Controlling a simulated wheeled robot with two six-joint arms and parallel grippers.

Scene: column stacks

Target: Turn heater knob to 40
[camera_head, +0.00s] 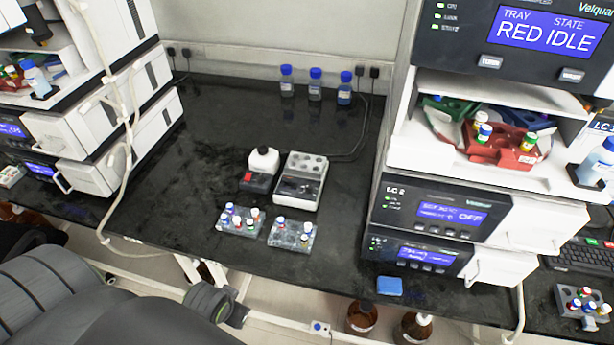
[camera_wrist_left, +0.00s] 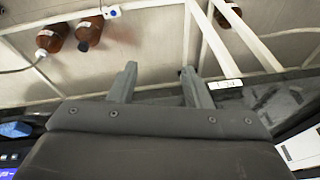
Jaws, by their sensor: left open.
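The heater (camera_head: 302,181) is a white box with round wells on top and a dark front panel, standing in the middle of the black bench. Its knob and any scale are too small to make out. My left gripper (camera_wrist_left: 160,86) is open and empty in the left wrist view, with two dark fingers apart over the floor and bench frame. In the head view my left arm comes in at the lower left, with its end in front of the bench edge, well away from the heater. My right gripper is not in view.
A tall instrument stack (camera_head: 440,220) rises at the right. Brown bottles (camera_wrist_left: 89,33) stand below. The bench's left part is clear.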

